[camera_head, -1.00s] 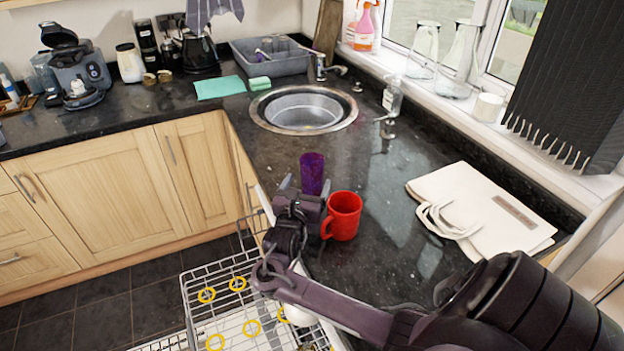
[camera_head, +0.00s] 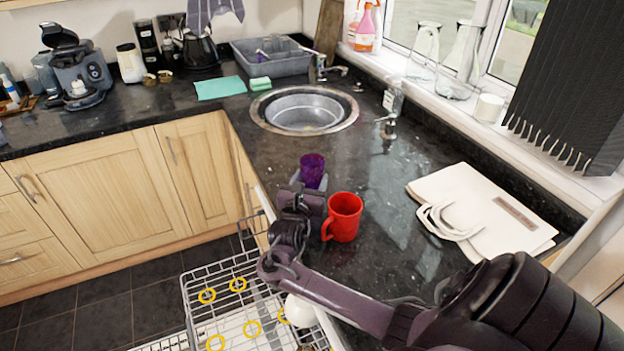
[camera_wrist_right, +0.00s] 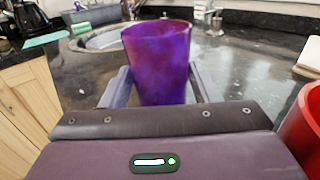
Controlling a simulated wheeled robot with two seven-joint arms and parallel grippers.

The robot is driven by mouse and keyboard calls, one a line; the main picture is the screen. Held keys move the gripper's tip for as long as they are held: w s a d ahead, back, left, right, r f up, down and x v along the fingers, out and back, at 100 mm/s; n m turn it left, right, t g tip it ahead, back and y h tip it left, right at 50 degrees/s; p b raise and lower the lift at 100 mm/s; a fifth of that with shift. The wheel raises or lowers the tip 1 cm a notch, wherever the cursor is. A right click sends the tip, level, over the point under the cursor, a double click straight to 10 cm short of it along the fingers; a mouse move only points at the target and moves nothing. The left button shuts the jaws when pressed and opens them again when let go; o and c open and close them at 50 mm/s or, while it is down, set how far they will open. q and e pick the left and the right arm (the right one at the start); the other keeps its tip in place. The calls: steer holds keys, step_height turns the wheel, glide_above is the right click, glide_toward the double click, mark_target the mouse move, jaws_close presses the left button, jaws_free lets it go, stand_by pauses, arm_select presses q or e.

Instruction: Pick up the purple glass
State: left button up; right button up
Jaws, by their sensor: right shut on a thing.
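The purple glass (camera_head: 312,170) stands upright on the dark granite counter, left of and a little behind the red mug. My right gripper (camera_head: 309,183) is shut on the glass, with one finger on each side of its lower part. In the right wrist view, the glass (camera_wrist_right: 158,62) sits between the two fingers of the right gripper (camera_wrist_right: 160,88). Its base is hidden behind the gripper body. I cannot tell whether the base touches the counter. My left gripper is not in view.
The red mug (camera_head: 343,217) stands close to the right of my right gripper. A pale bag (camera_head: 485,212) lies on the counter to the right. A round sink (camera_head: 304,110) is behind the glass. An open dishwasher rack (camera_head: 225,300) is below the counter edge. The counter between glass and sink is clear.

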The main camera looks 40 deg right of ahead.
steer(key=shift+r, duration=0.2)
steer(key=shift+r, duration=0.3)
step_height(320, 180, up, 19)
steer(key=p, duration=1.3)
steer(key=shift+p, duration=0.35)
